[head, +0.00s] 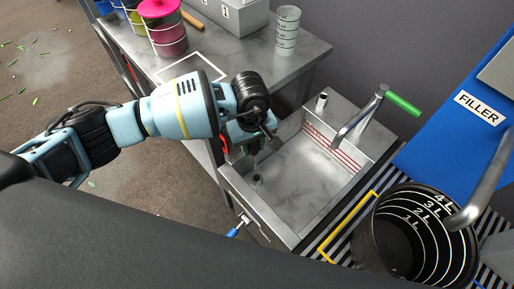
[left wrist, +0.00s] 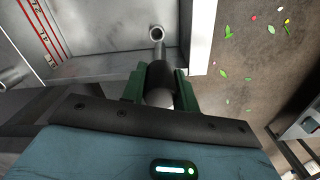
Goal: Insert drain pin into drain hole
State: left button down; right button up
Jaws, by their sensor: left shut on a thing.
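My left gripper (head: 254,150) is over the left side of the metal sink (head: 318,178). In the left wrist view, the green fingers of the left gripper (left wrist: 160,80) are shut on the drain pin (left wrist: 159,70), which has a dark thick body and a thin grey end. That end points at the drain hole (left wrist: 156,33), a dark round opening with a light rim near the sink wall. The pin's tip appears just short of the hole's rim; its exact height above it is hard to tell. The drain hole (head: 257,180) also shows in the head view. My right gripper is not in view.
A faucet (head: 358,118) with a green handle stands at the sink's back right. A black bucket (head: 415,240) with level marks is at the right. The sink basin is otherwise clear.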

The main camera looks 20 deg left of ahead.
pick_arm(q)
jog(key=shift+w+d+f+n, duration=0.15)
jog(key=shift+d+f+n, duration=0.1)
jog(key=shift+f, duration=0.25)
jog(key=shift+w+d+f+n, duration=0.15)
jog(key=shift+d+f, duration=0.05)
jog(key=shift+f, duration=0.25)
jog(key=shift+f+b, duration=0.6)
jog(key=shift+f, duration=0.1)
jog(key=shift+s+f+b, duration=0.1)
jog(key=shift+f+b, duration=0.4)
jog(key=shift+f, duration=0.2)
jog(key=shift+f+b, duration=0.5)
jog(key=shift+f, duration=0.2)
jog(key=shift+f+b, duration=0.3)
jog(key=shift+f, duration=0.1)
